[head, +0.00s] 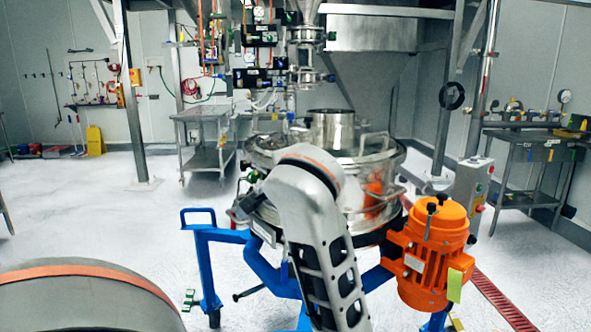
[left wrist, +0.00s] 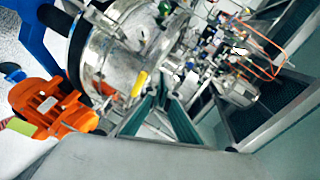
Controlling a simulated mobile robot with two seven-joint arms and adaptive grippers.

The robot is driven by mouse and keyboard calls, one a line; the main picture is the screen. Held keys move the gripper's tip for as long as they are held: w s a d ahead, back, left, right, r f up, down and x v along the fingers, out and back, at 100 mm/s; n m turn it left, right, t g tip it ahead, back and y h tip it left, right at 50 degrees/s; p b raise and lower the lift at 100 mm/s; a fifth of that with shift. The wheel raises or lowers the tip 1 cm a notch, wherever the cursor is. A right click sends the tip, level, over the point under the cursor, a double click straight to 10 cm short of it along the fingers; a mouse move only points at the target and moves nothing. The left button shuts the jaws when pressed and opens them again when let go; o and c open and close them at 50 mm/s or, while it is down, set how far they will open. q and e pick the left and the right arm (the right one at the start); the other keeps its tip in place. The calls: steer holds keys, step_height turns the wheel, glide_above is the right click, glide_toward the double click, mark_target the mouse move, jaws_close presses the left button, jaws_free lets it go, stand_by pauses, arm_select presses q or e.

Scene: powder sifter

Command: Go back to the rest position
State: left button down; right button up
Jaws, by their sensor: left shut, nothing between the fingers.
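My left gripper (left wrist: 160,100) shows in the left wrist view as ribbed dark teal finger pads and grey-green housing. It is shut with nothing held. The steel powder sifter (left wrist: 105,62) and its orange motor (left wrist: 50,105) appear tilted beyond it. In the head view, one of my grey arm links (head: 310,225) stands in front of the sifter (head: 375,160) and covers part of its drum. I cannot make out the left gripper there. Another grey part of mine fills the lower left corner. My right gripper is in neither view.
The sifter stands on a blue wheeled frame (head: 205,262), with the orange motor (head: 430,255) at its right. A steel post (head: 130,100) and a steel table (head: 203,130) stand behind left. A workbench (head: 528,155) is at right. White floor (head: 90,200) is clear at left.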

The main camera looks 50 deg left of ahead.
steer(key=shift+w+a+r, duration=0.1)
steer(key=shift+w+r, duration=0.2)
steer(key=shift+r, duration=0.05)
